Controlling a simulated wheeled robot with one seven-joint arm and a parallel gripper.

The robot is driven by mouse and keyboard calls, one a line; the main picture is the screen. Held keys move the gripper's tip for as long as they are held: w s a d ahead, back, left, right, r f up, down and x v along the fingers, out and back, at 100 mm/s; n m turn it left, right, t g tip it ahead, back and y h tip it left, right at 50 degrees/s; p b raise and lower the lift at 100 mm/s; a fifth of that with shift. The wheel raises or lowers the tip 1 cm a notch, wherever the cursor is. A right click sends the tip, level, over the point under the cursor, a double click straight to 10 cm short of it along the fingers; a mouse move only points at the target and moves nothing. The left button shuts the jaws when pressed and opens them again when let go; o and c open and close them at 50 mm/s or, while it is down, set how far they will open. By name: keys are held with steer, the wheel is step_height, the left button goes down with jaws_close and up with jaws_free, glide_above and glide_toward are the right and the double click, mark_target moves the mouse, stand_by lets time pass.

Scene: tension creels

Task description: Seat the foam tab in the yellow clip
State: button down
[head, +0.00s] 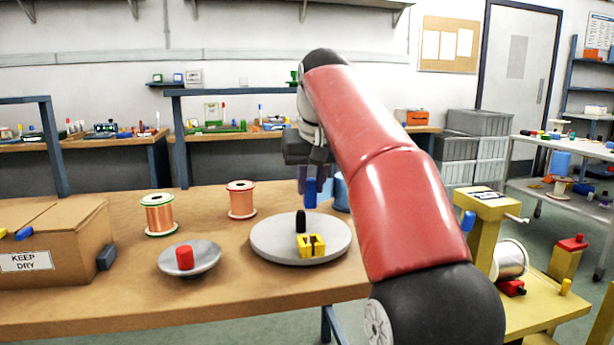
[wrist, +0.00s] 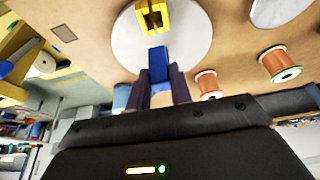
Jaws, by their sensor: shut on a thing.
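The blue foam tab (head: 311,197) is between the fingers of my gripper (head: 313,182), which is shut on it. The tab points down above the round grey disc (head: 275,244), apart from the yellow clip. The yellow clip (head: 318,244) stands on the disc, with a dark slot in its middle. In the wrist view the tab (wrist: 158,60) extends beyond the fingertips (wrist: 160,74) toward the clip (wrist: 153,16), which is partly cut by the top edge.
A shallow grey dish (head: 205,263) with a red cylinder (head: 184,257) is left of the disc. Copper spools (head: 159,214) (head: 241,200) stand behind. A blue item (head: 341,193) is just right of my gripper. A cardboard box (head: 60,240) fills the left.

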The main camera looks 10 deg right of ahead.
steer(key=shift+s, duration=0.25)
step_height(320, 180, down, 6)
steer(key=b, duration=0.4)
steer(key=shift+r+b, duration=0.15)
steer(key=shift+b, duration=0.15)
steer(key=shift+p, duration=0.7)
stand_by(1.6)
steer(key=shift+f+b, duration=1.35)
steer(key=shift+f, duration=0.6)
steer(key=c, duration=1.2)
jaws_free()
steer(key=shift+r, duration=0.1)
steer(key=shift+o, duration=0.2)
